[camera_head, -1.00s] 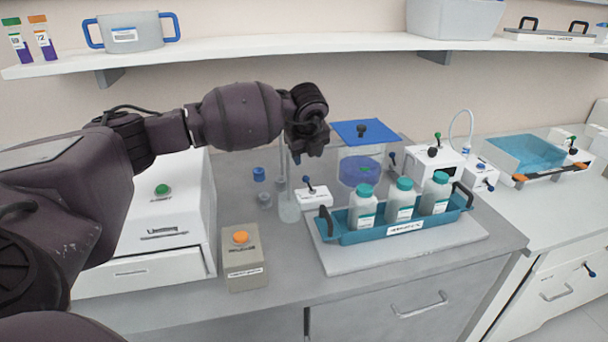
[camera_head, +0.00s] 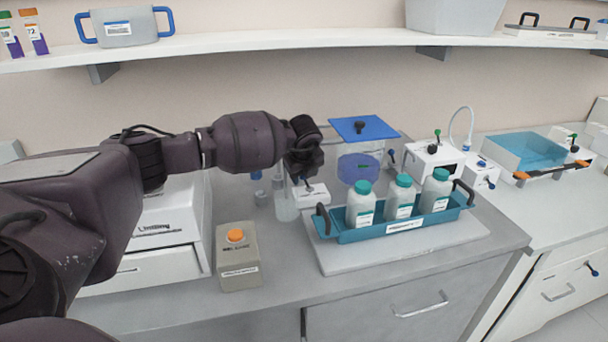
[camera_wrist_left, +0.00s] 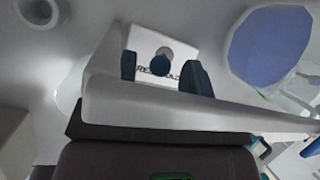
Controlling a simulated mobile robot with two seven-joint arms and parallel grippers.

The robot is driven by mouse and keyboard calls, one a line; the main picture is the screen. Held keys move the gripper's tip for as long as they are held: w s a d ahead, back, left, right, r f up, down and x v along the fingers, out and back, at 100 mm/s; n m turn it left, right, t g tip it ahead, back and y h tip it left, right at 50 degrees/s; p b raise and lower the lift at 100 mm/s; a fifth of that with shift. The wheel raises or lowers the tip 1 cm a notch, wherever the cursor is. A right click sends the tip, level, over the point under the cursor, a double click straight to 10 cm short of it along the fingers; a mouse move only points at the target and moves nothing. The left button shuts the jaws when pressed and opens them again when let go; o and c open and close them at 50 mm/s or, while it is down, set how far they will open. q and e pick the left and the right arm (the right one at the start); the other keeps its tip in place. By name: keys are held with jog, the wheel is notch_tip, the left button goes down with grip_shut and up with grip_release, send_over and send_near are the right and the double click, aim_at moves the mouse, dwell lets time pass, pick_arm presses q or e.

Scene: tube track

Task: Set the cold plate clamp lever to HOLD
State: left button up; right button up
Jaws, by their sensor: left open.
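The clamp lever (camera_wrist_left: 160,66) has a dark blue knob and stands on a small white box (camera_head: 311,195) at the middle of the bench. In the left wrist view, lettering on the box (camera_wrist_left: 183,46) is partly covered by the knob; a piece like "OLD" shows on the right. My left gripper (camera_head: 304,174) is just above the box, pointing down. Its dark fingers (camera_wrist_left: 162,75) are open, one on each side of the knob, with gaps visible. Which setting the lever is at I cannot tell. My right gripper is not in view.
A teal tray (camera_head: 372,236) with white bottles stands on a pale slab (camera_head: 335,266) right of the box. A blue-lidded clear vessel (camera_head: 362,127) is behind. Glassware (camera_head: 285,212) stands close left of the gripper. A grey box with an orange button (camera_head: 238,265) is nearer.

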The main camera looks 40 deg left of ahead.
pick_arm(q)
jog(key=shift+c, duration=0.6)
grip_shut()
